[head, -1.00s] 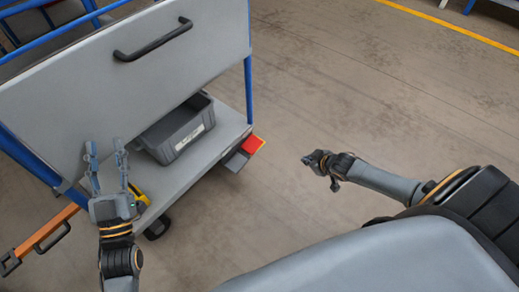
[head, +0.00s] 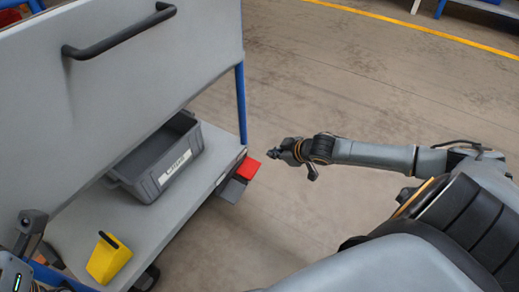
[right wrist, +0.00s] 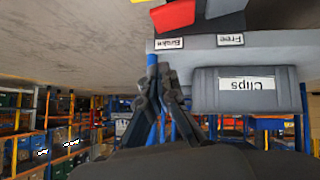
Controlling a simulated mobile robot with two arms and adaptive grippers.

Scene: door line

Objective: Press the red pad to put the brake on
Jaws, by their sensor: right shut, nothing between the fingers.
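The red pad (head: 247,168) sticks out low at the near right corner of the cart's lower shelf (head: 205,192). A grey pad (head: 232,189) is beside it. My right gripper (head: 273,154) is shut and empty, just right of the red pad in the head view, with a small gap in the picture. The right wrist view is upside down; it shows the red pad (right wrist: 173,15) by a "Brake" label (right wrist: 168,44) and the grey pad (right wrist: 224,7) by a "Free" label (right wrist: 231,40). My left gripper (head: 32,228) is cut off at the lower left edge.
A grey bin (head: 160,160) labelled "Clips" and a yellow item (head: 108,260) with a dark top are on the lower shelf. A grey upper panel with a black handle (head: 118,32) rises above. A blue post (head: 241,103) stands near the pads. Floor right of the cart is clear.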

